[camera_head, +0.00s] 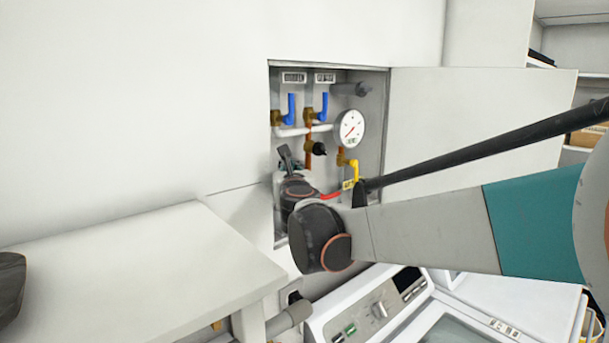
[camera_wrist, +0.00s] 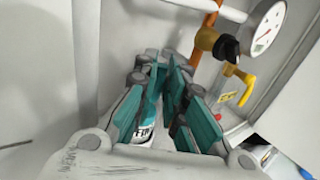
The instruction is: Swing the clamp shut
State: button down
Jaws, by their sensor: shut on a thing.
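My gripper (camera_head: 287,155) reaches into the open wall cabinet (camera_head: 372,140), at its lower left. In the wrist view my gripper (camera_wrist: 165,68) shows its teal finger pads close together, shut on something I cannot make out. I cannot pick out the clamp with certainty; the fingers and my wrist hide much of the lower cabinet. A pale labelled thing (camera_wrist: 145,132) with partly readable letters shows between and behind the fingers.
A pressure gauge (camera_head: 350,128), blue valve handles (camera_head: 291,106) and a yellow valve handle (camera_head: 353,168) are close to the right and above. The cabinet door (camera_head: 460,120) stands open at right. A white table (camera_head: 130,265) and a washing machine (camera_head: 375,310) stand below.

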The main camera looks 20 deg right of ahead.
jog(key=shift+a, duration=0.1)
dwell(0.3)
jog(key=c, duration=1.7)
grip_release()
jog(key=shift+s, duration=0.1)
jog(key=shift+o, duration=0.2)
jog(key=shift+s, duration=0.1)
jog(key=s+a, duration=0.2)
jog(key=s, duration=0.9)
jog(key=shift+s, duration=0.25)
